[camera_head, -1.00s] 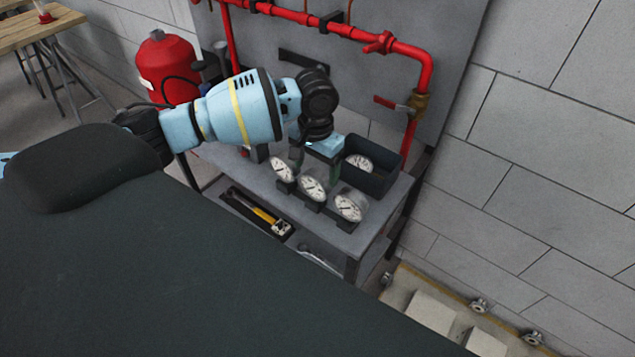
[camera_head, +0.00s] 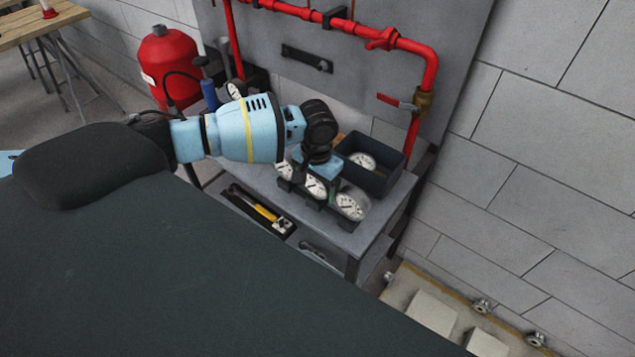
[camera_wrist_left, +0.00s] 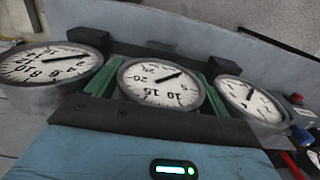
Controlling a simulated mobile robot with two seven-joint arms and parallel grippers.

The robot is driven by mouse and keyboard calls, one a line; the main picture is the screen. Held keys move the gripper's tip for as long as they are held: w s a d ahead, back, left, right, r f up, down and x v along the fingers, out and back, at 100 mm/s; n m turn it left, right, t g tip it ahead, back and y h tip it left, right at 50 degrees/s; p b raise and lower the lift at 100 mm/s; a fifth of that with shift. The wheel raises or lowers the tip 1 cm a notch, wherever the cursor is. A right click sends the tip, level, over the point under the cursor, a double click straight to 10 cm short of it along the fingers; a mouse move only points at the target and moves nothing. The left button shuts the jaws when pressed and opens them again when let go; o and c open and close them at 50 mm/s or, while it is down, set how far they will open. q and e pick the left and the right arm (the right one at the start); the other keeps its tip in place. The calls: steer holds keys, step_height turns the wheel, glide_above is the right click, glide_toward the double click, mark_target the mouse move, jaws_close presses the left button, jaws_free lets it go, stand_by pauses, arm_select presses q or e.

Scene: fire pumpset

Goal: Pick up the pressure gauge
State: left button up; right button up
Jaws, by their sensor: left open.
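Three round white-faced pressure gauges stand in a row in dark holders on a grey bench. In the head view they are the left gauge (camera_head: 284,169), the middle gauge (camera_head: 315,187) and the right gauge (camera_head: 351,206). My left gripper (camera_head: 318,181) is open and low over the middle gauge. In the left wrist view, the middle gauge (camera_wrist_left: 160,84) lies between its two green-padded fingers, with one on each side. I cannot tell whether the pads touch it. The other gauges stand outside the fingers. A fourth gauge (camera_head: 363,162) lies in a dark bin (camera_head: 384,182). My right gripper is out of view.
The bench (camera_head: 352,243) has a lower shelf with a tray holding a yellow-handled hammer (camera_head: 262,210). Red pipes (camera_head: 420,55) with a red-handled valve (camera_head: 393,101) rise behind it on a grey panel. A red tank (camera_head: 170,65) stands at the back left.

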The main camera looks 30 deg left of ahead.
arm_select(q)
steer(key=c, duration=0.9)
step_height(320, 180, up, 10)
steer(key=shift+r+p, duration=0.1)
steer(key=shift+p, duration=0.35)
steer(key=shift+n, duration=0.5)
steer(key=s+d+r, duration=0.2)
steer(key=r, duration=0.1)
steer(key=s+d+r, duration=0.2)
steer(key=d+r, duration=0.1)
steer(key=s+d+r, duration=0.2)
steer(key=d+r, duration=0.1)
steer(key=shift+s+r, duration=0.15)
steer(key=shift+s, duration=0.1)
